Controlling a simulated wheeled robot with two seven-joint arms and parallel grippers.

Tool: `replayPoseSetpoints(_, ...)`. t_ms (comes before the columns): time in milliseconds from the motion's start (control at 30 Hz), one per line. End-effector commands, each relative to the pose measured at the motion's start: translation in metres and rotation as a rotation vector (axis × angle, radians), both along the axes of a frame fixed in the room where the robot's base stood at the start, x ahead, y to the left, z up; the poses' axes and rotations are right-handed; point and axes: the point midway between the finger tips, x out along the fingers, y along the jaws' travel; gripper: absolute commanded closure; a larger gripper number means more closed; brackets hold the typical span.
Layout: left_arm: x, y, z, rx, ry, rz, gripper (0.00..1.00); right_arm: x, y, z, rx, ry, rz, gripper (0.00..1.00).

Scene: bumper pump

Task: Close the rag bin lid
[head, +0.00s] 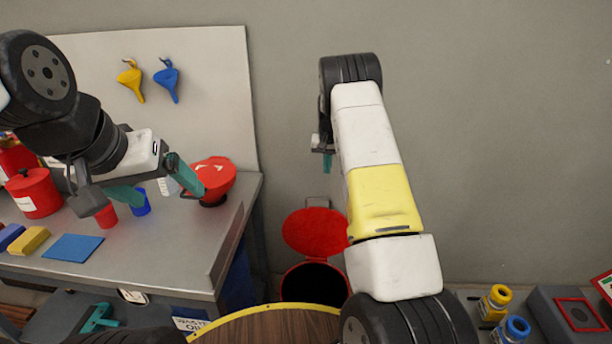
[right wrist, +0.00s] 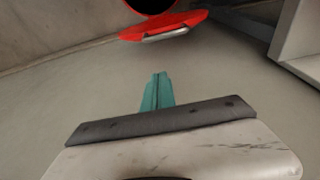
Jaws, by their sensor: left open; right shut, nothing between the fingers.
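The rag bin (head: 287,284) is red and round with a dark inside, standing on the floor beyond the workbench. Its red lid (head: 312,231) is open, tilted up at the back, with a grey handle at its top edge. In the right wrist view the lid (right wrist: 160,29) and its handle show at the top, ahead of the fingers. My right gripper (head: 328,162) is above the lid and apart from it; its teal fingers (right wrist: 157,90) are together and empty. My left gripper (head: 170,196) is open over the workbench, near a red funnel-like vessel. My right arm hides part of the bin's right side.
The workbench (head: 150,265) on the left holds a red can (head: 34,192), cups, sponges and a blue cloth (head: 73,247). Small bottles (head: 495,301) stand at lower right.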

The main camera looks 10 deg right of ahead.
Motion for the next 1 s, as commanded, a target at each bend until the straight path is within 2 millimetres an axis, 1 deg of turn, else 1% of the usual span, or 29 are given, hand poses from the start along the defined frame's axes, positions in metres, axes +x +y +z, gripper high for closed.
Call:
replayPoseSetpoints(33,0.000,0.000,0.000,0.000,0.000,0.000,0.14,0.003,-0.001,-0.008,-0.005,0.005,0.000,1.00)
replayPoseSetpoints(267,0.000,0.000,0.000,0.000,0.000,0.000,0.14,0.007,-0.002,-0.030,-0.010,0.010,0.000,1.00)
replayPoseSetpoints(600,0.000,0.000,0.000,0.000,0.000,0.000,0.14,0.019,-0.006,-0.093,-0.009,0.010,0.001,1.00)
replayPoseSetpoints(733,0.000,0.000,0.000,0.000,0.000,0.000,0.14,0.024,-0.007,-0.114,-0.010,0.009,0.001,1.00)
replayPoseSetpoints(800,0.000,0.000,0.000,0.000,0.000,0.000,0.14,0.018,-0.004,-0.110,-0.009,0.007,0.002,1.00)
replayPoseSetpoints(1000,0.000,0.000,0.000,0.000,0.000,0.000,0.14,-0.001,0.001,-0.108,-0.009,0.007,0.001,1.00)
